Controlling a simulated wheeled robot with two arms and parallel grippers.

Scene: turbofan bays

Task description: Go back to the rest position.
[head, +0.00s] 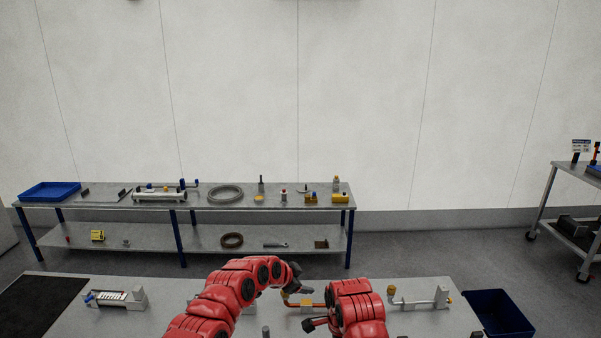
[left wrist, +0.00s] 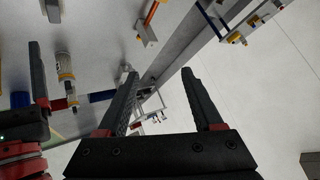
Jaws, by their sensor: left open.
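My left gripper (head: 300,288) reaches over the front bench (head: 230,318) from a red arm. In the left wrist view its two dark fingers (left wrist: 158,76) are spread with nothing between them. In the head view it is close above an orange pipe piece on a block (head: 306,304); I cannot tell whether they touch. My right arm (head: 357,305) is folded beside it, its dark end (head: 314,323) pointing left. A dark finger (left wrist: 38,75) at the left of the left wrist view looks like part of my right gripper; its opening is unclear.
On the bench, a white fixture (head: 116,298) stands left and a grey bracket fixture (head: 425,300) right. A black mat (head: 36,305) lies at the far left. A blue bin (head: 497,313) is at the right end. A two-level table (head: 100,200) stands behind, a cart (head: 570,200) far right.

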